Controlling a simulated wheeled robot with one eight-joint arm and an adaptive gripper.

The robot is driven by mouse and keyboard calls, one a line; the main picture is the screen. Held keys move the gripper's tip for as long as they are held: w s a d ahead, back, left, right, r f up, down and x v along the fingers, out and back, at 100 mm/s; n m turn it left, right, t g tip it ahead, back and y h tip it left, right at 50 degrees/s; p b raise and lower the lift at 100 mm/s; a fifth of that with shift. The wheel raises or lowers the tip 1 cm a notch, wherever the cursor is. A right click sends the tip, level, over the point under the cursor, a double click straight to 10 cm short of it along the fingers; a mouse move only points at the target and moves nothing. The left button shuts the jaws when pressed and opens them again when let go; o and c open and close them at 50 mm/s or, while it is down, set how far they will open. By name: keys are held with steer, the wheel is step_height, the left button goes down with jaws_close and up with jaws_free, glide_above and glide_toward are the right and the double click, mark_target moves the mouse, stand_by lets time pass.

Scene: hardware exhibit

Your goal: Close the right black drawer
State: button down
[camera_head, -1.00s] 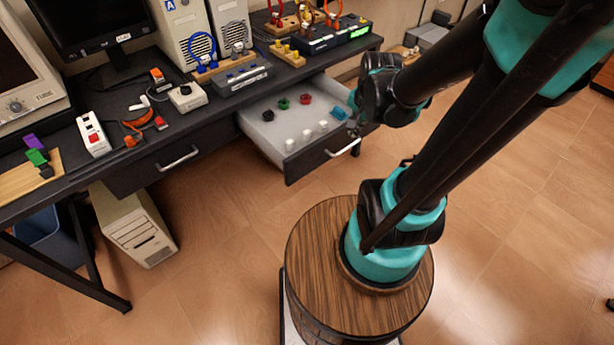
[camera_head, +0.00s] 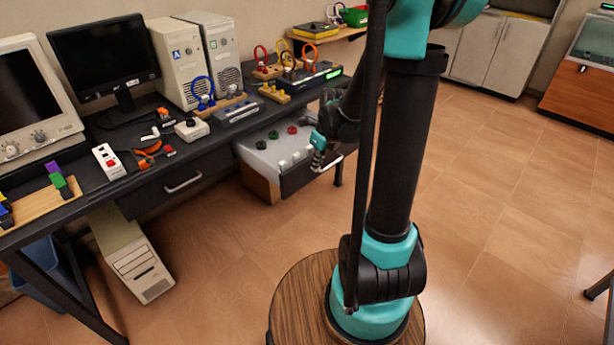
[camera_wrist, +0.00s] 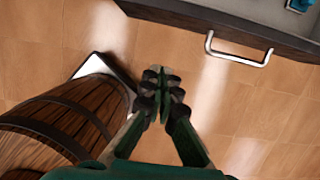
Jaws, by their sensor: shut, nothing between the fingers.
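The right black drawer (camera_head: 294,180) is open under the desk, its pale tray (camera_head: 252,152) showing small coloured and white knobs. Its dark front (camera_wrist: 190,15) with a silver handle (camera_wrist: 238,62) crosses the top of the wrist view. My gripper (camera_wrist: 163,78) is shut and empty, below and left of the handle in that view, with a visible gap from it. In the head view my wrist and gripper (camera_head: 317,158) overlap the drawer's right end and partly hide its handle and contents. The fingertips are too small there to judge contact.
A second black drawer (camera_head: 160,194) to the left is shut. The desk (camera_head: 110,190) carries a monitor, computer towers and small devices. A beige computer case (camera_head: 133,258) stands on the floor below. The tiled floor (camera_head: 480,200) at right is largely clear.

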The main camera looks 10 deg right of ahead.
mark_target(303, 176)
steer(key=shift+w+a+f, duration=0.6)
steer(key=shift+w+f, duration=0.25)
steer(key=shift+f, duration=0.7)
steer(key=shift+w+a+f, duration=0.65)
steer(key=shift+w+f, duration=0.25)
steer(key=shift+f, duration=0.65)
steer(key=shift+w+a+f, duration=0.6)
steer(key=shift+w+f, duration=0.25)
steer(key=shift+f, duration=0.7)
